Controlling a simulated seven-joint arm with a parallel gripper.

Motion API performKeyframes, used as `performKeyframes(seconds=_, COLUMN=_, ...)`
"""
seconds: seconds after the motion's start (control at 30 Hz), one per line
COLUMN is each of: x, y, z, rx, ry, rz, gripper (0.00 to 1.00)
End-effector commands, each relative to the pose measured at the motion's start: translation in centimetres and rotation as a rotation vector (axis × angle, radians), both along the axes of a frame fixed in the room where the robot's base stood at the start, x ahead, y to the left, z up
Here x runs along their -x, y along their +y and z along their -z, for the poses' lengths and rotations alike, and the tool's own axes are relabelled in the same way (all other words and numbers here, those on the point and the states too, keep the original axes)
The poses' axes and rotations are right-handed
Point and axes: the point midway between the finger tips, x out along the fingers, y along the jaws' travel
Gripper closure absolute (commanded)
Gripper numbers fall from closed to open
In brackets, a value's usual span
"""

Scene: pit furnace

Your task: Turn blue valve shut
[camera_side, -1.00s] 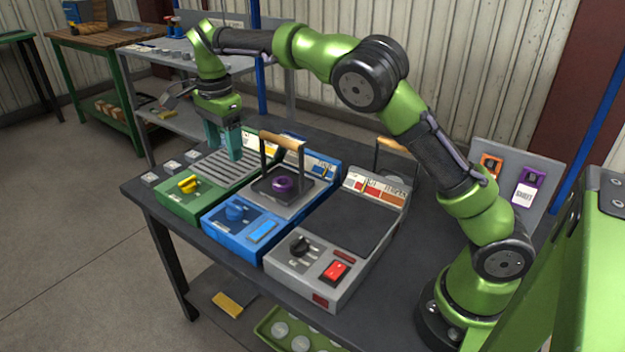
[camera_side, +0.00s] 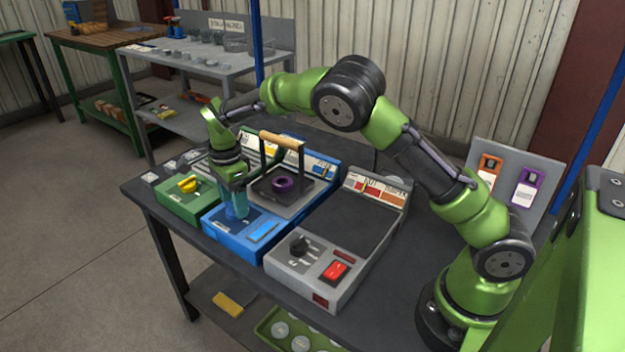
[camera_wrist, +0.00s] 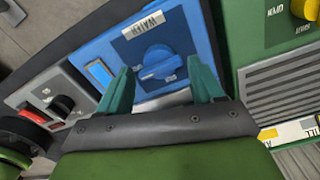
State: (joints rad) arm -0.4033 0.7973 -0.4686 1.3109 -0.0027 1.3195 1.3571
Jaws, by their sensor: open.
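The blue valve is a round blue knob with a raised grip bar on the front of the blue unit (camera_side: 220,236). In the wrist view the knob (camera_wrist: 160,62) shows between and just beyond my fingertips, on a blue panel labelled WATER (camera_wrist: 142,24). My gripper (camera_side: 237,203) has teal fingers and points down at the knob in the side view, where the fingers largely cover it. In the wrist view my gripper (camera_wrist: 163,75) is open, with one finger on each side of the knob. I cannot tell whether the fingers touch it.
The green unit with a yellow knob (camera_side: 188,184) stands on the left. A wooden-handled frame (camera_side: 280,142) rises behind, over a purple ring (camera_side: 285,184). The grey unit (camera_side: 285,268) with a black dial and red switch (camera_side: 335,271) is on the right.

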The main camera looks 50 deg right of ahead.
Motion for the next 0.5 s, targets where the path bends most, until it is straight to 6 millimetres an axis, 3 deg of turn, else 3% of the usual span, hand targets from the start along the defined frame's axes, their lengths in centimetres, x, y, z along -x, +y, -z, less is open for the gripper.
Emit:
performKeyframes(seconds=0.2, x=0.0, y=0.0, z=1.7, rx=0.0, ry=0.0, rz=0.0, gripper=0.33)
performKeyframes(seconds=0.5, x=0.0, y=0.0, z=1.8, rx=0.0, ry=-0.001, rz=0.0, gripper=0.35)
